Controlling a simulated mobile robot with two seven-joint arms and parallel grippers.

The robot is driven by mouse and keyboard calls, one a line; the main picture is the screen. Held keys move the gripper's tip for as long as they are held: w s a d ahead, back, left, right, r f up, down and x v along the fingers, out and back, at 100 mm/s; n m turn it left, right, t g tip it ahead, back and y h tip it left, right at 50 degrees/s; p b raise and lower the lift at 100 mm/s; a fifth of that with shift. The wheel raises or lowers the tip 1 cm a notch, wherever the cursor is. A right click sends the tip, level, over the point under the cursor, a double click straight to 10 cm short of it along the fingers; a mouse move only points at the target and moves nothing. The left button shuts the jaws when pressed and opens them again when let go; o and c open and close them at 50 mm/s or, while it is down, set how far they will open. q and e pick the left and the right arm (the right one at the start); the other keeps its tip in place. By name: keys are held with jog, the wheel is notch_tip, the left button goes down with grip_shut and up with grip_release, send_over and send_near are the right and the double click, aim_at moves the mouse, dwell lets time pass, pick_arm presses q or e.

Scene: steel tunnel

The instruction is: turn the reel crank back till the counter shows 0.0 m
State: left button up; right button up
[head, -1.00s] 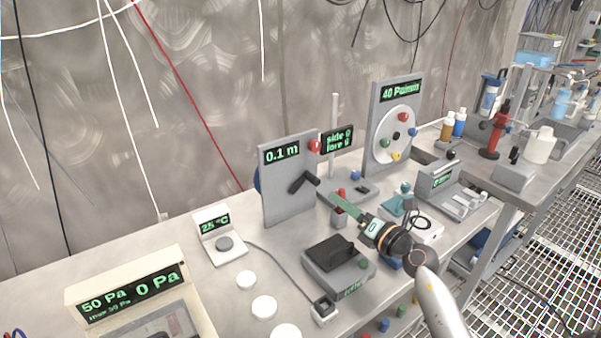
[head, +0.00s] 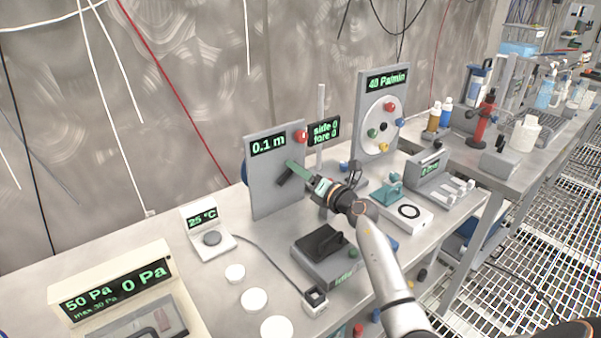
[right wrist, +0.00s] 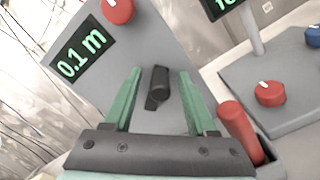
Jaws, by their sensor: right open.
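The reel's grey upright panel (head: 262,190) stands on the bench, and its counter (head: 268,143) reads 0.1 m. The dark crank (head: 284,178) is on the panel's front, partly hidden by my right gripper (head: 294,170) in the head view. In the right wrist view, the crank's black handle (right wrist: 158,84) lies between the two green fingers of my right gripper (right wrist: 159,76). The fingers are apart, with a gap on each side of the handle. The counter (right wrist: 82,54) is readable there too. My left gripper is not in view.
A red knob (head: 301,137) sits at the panel's upper right edge. A dial board (head: 372,150) stands behind to the right. A dark-topped box (head: 322,245) lies below my right arm. A red upright handle (right wrist: 240,132) is close to the right finger.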

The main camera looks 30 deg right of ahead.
jog(key=shift+w, duration=0.2)
grip_shut()
dwell(0.4)
